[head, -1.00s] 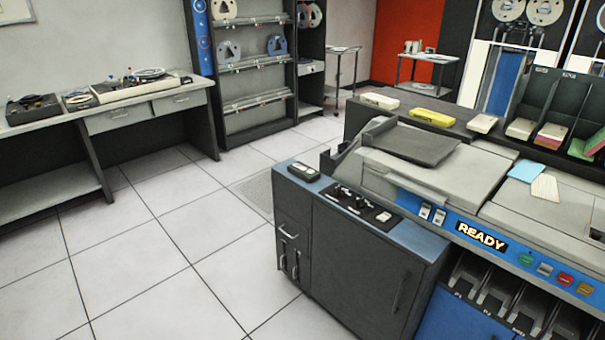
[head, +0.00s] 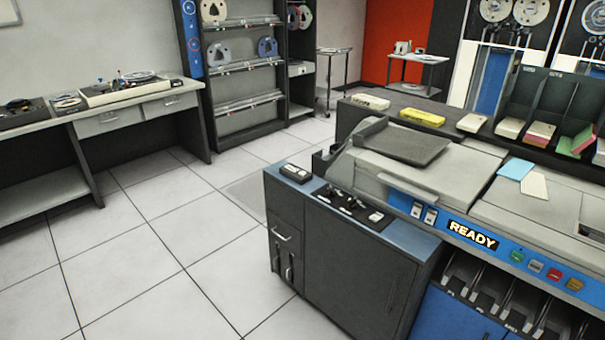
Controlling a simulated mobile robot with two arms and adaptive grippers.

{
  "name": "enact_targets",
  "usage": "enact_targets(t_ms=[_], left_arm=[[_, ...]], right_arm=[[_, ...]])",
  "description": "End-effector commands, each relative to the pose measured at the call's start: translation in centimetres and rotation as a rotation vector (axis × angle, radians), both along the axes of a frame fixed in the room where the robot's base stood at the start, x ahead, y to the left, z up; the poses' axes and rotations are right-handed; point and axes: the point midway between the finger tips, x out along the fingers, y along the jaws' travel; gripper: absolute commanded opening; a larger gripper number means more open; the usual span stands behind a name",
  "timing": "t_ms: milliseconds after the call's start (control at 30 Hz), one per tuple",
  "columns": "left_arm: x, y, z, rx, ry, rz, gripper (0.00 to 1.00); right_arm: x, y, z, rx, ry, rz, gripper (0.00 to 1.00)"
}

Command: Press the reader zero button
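The card reader (head: 430,170) stands at the right in the head view, with a blue front panel (head: 400,203). The lit READY sign (head: 471,235) is on that panel. To its right is a row of small buttons: a green one (head: 516,256), a pale grey one (head: 536,266), a red one (head: 554,274) and a yellow one (head: 574,284). Their labels are too small to read, so I cannot tell which is the zero button. Two pale switches (head: 423,212) sit left of the sign. Neither gripper is in view.
A dark cabinet (head: 345,262) with a small control panel on top adjoins the reader's left end. Card slots (head: 500,300) lie below the buttons. A bench (head: 120,120) and a tape shelf (head: 245,62) stand at the left and back. The tiled floor (head: 150,270) at left is clear.

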Motion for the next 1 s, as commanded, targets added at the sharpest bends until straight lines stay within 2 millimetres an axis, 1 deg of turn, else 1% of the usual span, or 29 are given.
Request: enact_targets(t_ms=[33, 100, 133, 1000], left_arm=[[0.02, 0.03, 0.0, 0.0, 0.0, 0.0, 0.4], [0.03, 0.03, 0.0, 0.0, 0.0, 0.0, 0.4], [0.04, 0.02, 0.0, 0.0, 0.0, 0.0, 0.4], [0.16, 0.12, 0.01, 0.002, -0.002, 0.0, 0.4]], right_arm=[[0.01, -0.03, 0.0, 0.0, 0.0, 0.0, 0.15], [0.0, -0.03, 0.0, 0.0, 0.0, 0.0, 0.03], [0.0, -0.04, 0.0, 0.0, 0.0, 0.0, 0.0], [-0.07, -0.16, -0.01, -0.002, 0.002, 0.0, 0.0]])
